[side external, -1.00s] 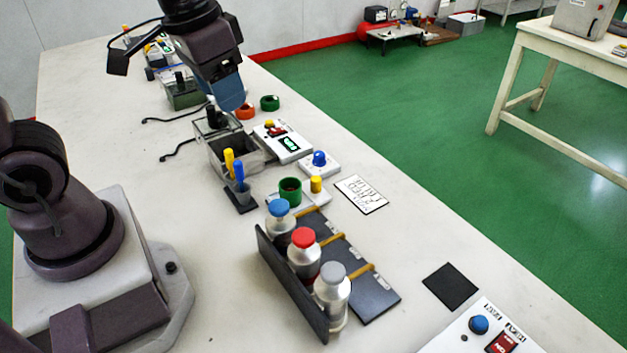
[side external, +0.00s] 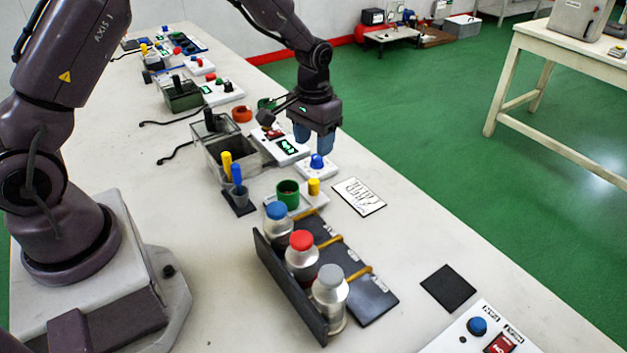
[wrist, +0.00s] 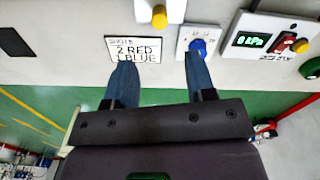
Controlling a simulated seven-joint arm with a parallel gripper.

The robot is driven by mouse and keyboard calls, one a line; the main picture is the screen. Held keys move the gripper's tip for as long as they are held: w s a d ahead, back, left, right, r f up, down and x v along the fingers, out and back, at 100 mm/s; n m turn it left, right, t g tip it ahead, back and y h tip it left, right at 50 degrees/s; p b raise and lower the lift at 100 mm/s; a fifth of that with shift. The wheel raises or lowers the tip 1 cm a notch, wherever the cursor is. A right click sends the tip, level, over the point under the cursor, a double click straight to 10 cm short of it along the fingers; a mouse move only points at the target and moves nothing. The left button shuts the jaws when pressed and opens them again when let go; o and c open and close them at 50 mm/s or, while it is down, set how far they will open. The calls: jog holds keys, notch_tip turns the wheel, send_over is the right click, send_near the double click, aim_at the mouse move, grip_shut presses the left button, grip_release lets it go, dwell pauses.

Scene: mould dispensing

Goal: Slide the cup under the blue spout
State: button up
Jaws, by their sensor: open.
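A green open cup (side external: 288,193) stands upright on a white base beside a yellow knob (side external: 314,186). Three bottles with blue (side external: 277,210), red (side external: 302,240) and grey (side external: 330,275) caps stand in a dark rack (side external: 290,290). I cannot make out the blue bottle's spout. My gripper (side external: 314,146) is open and empty, fingers down, above and behind the box with the blue knob (side external: 317,161). In the wrist view its blue fingertips (wrist: 158,64) are apart, near a card (wrist: 135,48) reading "2 RED 1 BLUE".
A grey bin (side external: 232,150) and a holder with yellow and blue tools (side external: 238,195) are left of the cup. A display panel (side external: 279,146) is behind the blue-knob box. A black pad (side external: 448,288) and a switch panel (side external: 485,332) lie front right. The table between is clear.

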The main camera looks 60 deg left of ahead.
aim_at(314, 181)
notch_tip(314, 181, down, 11)
jog(key=shift+r, duration=0.15)
jog(key=shift+d, duration=0.1)
grip_shut()
